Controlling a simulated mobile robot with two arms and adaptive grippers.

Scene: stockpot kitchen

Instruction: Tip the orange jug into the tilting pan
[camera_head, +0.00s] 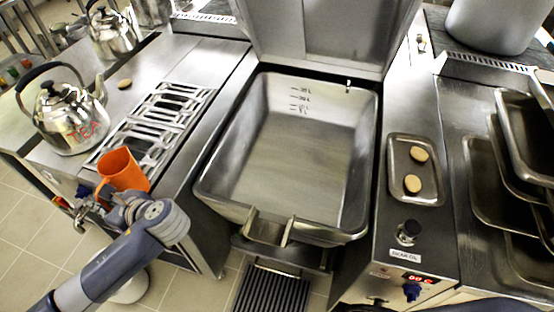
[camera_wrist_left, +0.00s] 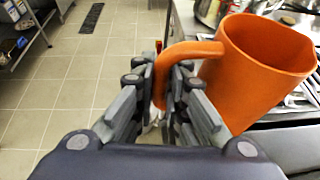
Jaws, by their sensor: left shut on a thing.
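The orange jug (camera_head: 124,170) is near the front edge of the left counter, close to the grate, at the left in the head view. In the left wrist view the jug (camera_wrist_left: 262,72) fills the right side, and my left gripper (camera_wrist_left: 170,84) is shut on its handle. The gripper (camera_head: 106,193) is partly hidden behind my wrist in the head view. The jug leans slightly; I cannot tell whether it touches the counter. What is inside it is hidden. The tilting pan (camera_head: 366,160) stands open in the middle, with its lid raised and pouring lip at the front. My right gripper is not in view.
A steel kettle (camera_head: 68,122) stands left of the metal grate (camera_head: 160,118). Stacked trays (camera_head: 482,200) fill the far right. The space above the pan is clear.

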